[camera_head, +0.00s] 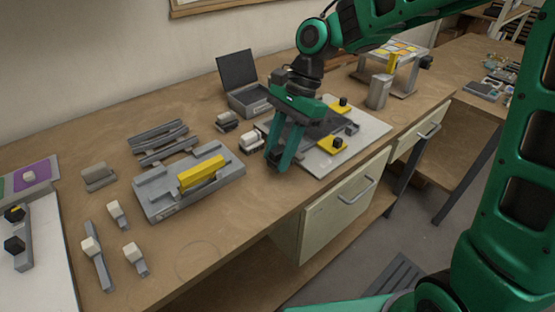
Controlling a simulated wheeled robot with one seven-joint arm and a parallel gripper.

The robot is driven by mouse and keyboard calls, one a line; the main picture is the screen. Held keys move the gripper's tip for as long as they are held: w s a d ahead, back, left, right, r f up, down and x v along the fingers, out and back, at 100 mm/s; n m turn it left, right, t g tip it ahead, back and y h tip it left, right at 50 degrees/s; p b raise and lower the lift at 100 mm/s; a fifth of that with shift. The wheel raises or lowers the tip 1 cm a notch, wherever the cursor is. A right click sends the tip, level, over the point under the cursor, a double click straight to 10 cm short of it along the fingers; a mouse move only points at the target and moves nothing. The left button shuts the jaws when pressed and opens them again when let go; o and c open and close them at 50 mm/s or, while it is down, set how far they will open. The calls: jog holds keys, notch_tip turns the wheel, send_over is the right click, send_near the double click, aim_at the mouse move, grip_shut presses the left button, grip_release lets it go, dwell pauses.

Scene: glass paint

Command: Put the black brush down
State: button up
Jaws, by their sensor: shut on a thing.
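My gripper (279,163), with green fingers, is low over the front of the bench, at the left edge of a pale board (371,130). Its fingers are close together, shut on the black brush, which is mostly hidden behind them. I cannot tell whether the brush touches the bench. A white-topped block (250,141) stands just left of the fingers.
Yellow plates with black knobs (331,146) lie on the pale board. A metal cup (379,92) and open case (248,97) stand behind.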

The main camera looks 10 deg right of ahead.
jog(key=shift+f, duration=1.35)
jog(key=o, duration=1.2)
jog(key=shift+f, duration=0.1)
jog(key=v, duration=1.2)
